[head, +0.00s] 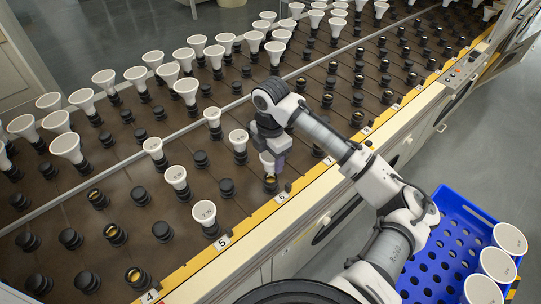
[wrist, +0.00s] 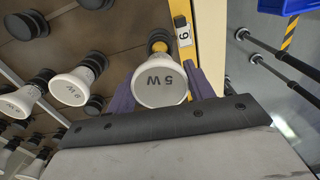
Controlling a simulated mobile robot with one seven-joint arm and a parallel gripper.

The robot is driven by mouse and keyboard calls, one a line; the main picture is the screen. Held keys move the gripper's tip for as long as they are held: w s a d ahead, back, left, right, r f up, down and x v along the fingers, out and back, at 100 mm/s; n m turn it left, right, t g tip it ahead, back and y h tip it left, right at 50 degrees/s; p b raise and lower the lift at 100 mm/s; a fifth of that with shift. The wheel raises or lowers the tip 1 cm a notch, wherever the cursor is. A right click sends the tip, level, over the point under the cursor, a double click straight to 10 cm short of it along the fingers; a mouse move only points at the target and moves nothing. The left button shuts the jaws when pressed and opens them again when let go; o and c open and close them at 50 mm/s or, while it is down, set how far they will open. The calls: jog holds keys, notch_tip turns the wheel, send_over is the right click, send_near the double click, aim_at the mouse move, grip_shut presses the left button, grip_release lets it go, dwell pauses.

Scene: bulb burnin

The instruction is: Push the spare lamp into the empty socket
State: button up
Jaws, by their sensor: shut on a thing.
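In the head view my gripper (head: 270,148) is at the front row of the board, beside the label 6. The lamp's narrow end points down at a black socket (head: 270,185) with a gold-coloured part showing. This socket also shows just beyond the lamp in the wrist view (wrist: 158,37). I cannot tell whether the lamp's base touches or enters it.
Lamps stand close by, one (head: 238,139) behind-left and one (head: 204,213) in the front row to the left. Several other sockets (head: 135,277) hold no lamp. A blue crate (head: 440,255) stands at right, with white lamps (head: 497,264) at its right side.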

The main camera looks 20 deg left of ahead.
jog(key=shift+w+f, duration=0.1)
jog(key=shift+f, duration=0.05)
dwell(0.5)
jog(key=shift+f+b, duration=1.25)
jog(key=shift+f, duration=0.65)
jog(key=o, duration=1.1)
jog(key=shift+c, duration=0.2)
notch_tip(320, 180, up, 14)
jog(key=shift+f+b, duration=0.1)
jog(key=shift+b, duration=0.5)
